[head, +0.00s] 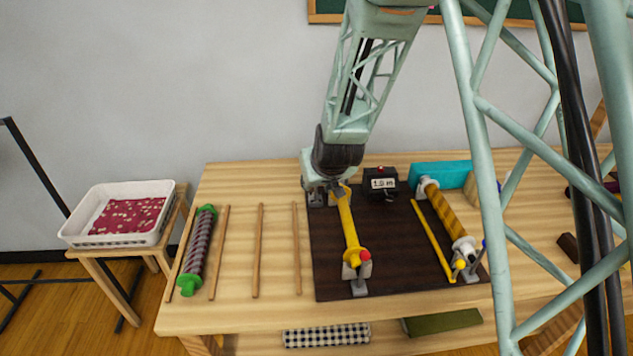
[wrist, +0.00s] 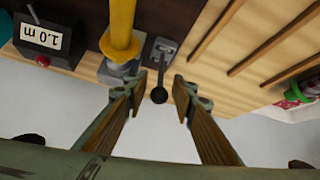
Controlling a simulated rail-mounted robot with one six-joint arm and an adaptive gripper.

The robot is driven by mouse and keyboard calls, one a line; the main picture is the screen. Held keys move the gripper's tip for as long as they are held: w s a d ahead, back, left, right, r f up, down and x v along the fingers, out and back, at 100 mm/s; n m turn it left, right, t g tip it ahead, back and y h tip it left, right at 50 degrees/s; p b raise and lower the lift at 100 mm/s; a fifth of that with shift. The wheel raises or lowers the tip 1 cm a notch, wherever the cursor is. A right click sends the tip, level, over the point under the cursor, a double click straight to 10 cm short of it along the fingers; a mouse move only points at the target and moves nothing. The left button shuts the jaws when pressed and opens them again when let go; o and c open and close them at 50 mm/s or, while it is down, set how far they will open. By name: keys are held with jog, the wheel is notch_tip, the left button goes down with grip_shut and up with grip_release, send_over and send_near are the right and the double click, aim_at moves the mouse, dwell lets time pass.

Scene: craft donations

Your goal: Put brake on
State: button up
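A small lever with a round black knob (wrist: 159,95), which looks like the brake, stands on a grey metal plate (wrist: 164,50) beside a yellow spindle (wrist: 121,25) in the wrist view. My gripper (wrist: 157,92) is open, and the knob shows between its two wood-faced fingers, apart from both. I cannot tell how far it is from the knob in depth. In the head view my gripper (head: 322,188) is at the far end of the yellow spindle (head: 350,225), at the back left of the dark board (head: 385,270). The lever is hidden there by my wrist.
A black box reading 1.0 m (head: 380,183) stands close right of my gripper. A patterned brown roll (head: 445,210) and a yellow bar (head: 432,241) are further right. Wooden strips (head: 258,250) and a green-ended roll (head: 197,250) lie left. A white basket (head: 118,238) stands on a stool.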

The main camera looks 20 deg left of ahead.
jog(key=v, duration=1.2)
dwell(0.6)
dwell(0.5)
